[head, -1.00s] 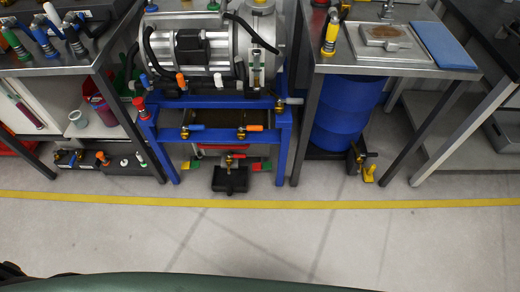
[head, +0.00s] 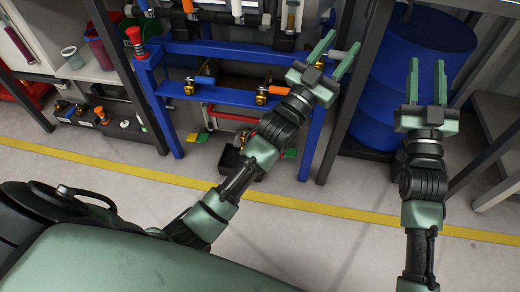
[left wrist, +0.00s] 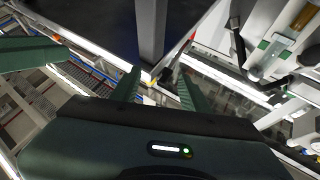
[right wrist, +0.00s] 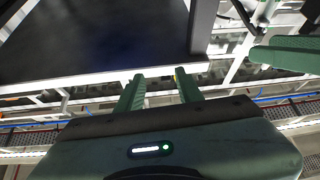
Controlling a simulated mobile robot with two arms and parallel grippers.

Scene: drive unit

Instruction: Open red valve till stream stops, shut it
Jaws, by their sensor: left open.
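A red knob-like part (head: 136,42) stands on the left corner of the blue frame in the head view. A red bar or handle (head: 232,114) shows low under the frame; I cannot tell which is the red valve. No stream is visible. My left gripper (head: 342,46) is open and empty, in front of the frame's right side, well right of both red parts. My right gripper (head: 427,70) is open and empty in front of the blue barrel. The wrist views show empty fingers of the left (left wrist: 157,88) and right (right wrist: 159,90) grippers.
Blue-handled (head: 198,80) and orange-handled (head: 278,90) valves sit on the blue frame (head: 228,97). A dark table leg (head: 360,72) stands between frame and blue barrel (head: 408,50). Cups and small fittings fill the left shelf.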

